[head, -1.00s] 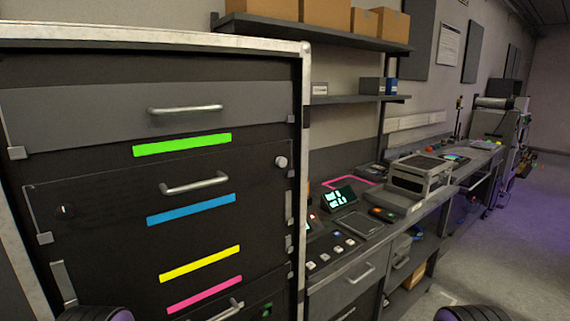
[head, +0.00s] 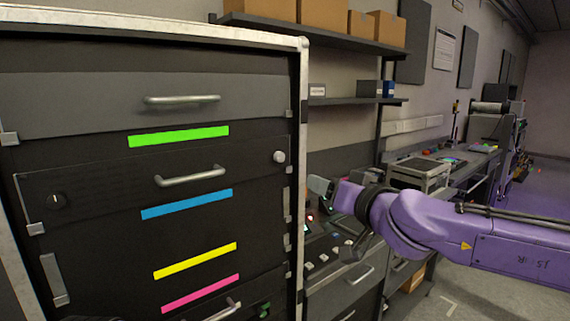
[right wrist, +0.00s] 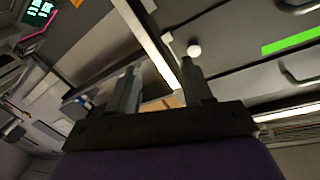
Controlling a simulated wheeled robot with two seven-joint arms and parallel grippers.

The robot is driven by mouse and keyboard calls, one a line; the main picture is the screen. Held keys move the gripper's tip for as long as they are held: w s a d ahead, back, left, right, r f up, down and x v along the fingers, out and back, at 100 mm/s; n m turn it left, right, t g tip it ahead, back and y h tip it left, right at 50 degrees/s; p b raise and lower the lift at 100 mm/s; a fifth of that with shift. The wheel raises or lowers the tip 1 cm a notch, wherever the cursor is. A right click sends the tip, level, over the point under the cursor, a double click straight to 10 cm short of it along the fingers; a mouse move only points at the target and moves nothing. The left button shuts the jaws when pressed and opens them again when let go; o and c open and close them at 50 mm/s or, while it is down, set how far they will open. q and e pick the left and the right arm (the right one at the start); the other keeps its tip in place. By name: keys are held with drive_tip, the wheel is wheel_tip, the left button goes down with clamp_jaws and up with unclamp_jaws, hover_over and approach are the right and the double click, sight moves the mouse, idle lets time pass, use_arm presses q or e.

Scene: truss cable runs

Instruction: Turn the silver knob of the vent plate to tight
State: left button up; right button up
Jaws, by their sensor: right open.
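The silver knob (head: 279,157) is a small round pale knob at the right end of a dark panel (head: 110,190) in the rack, which I take as the vent plate. The panel has a handle and a blue strip at its lower edge. My right gripper (head: 320,188) is right of the rack's edge post, apart from the knob and a little lower in the head view. In the right wrist view the knob (right wrist: 194,50) shows just beyond the right fingertip, and the open jaws (right wrist: 161,82) hold nothing. The knob's setting cannot be read. My left gripper is out of view.
The rack's metal edge post (head: 303,120) stands between my right gripper and the knob in the head view. A silver handle (head: 190,176) sticks out left of the knob. A bench with a metal case (head: 420,172) and shelves with boxes (head: 327,13) lie to the right.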

sight(281, 157)
drive_tip(key=w+a+r+n+y, duration=0.1)
drive_tip(key=w+a+n, duration=0.1)
drive_tip(key=n, duration=0.1)
drive_tip(key=w+a+r+n+y+p, duration=0.1)
drive_tip(key=w+a+n, duration=0.2)
drive_tip(key=w+a+r+n+g+y+p, duration=0.1)
drive_tip(key=w+a+n, duration=0.1)
drive_tip(key=a+n, duration=0.1)
drive_tip(key=shift+w+a+r, duration=0.15)
drive_tip(key=shift+a+r, duration=0.05)
drive_tip(key=shift+r, duration=0.2)
clamp_jaws()
